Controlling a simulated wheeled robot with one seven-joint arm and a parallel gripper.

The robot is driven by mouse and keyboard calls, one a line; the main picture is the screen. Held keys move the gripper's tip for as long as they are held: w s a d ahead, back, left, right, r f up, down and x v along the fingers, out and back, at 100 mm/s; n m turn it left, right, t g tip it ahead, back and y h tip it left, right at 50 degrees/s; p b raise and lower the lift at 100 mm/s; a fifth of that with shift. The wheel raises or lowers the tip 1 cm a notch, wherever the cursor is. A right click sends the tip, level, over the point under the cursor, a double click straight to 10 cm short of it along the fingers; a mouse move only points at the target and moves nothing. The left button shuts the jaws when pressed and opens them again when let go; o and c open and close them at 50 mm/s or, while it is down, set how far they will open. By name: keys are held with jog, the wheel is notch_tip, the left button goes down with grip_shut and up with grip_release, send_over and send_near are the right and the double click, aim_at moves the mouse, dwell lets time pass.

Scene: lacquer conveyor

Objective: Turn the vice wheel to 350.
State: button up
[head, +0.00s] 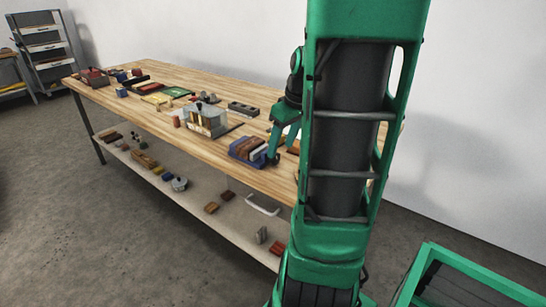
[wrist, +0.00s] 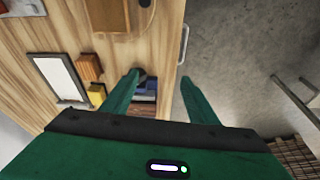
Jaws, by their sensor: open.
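My gripper (head: 277,147) is low over the front part of the wooden workbench (head: 150,112), just right of a blue tray (head: 236,153) of brown, grey and red blocks. In the wrist view my gripper (wrist: 160,76) has its two green fingers wide apart, with nothing held between them. Past the left finger lie a dark rounded thing and a blue thing (wrist: 151,87) near the bench edge. I cannot make out a vice wheel or any number scale in either view; my arm hides part of the bench's right end.
A clear-sided box (head: 208,118) and a dark block with holes (head: 243,108) stand on the bench. In the wrist view, a white panel (wrist: 60,77) and orange block (wrist: 89,67) lie left. A lower shelf (head: 195,190) holds loose pieces. A green frame (head: 470,275) stands at lower right.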

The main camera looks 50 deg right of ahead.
jog(key=n+t, duration=0.1)
send_near(277, 158)
jog(key=s+r, duration=0.1)
jog(key=r, duration=0.1)
jog(key=x, duration=1.1)
jog(key=c, duration=1)
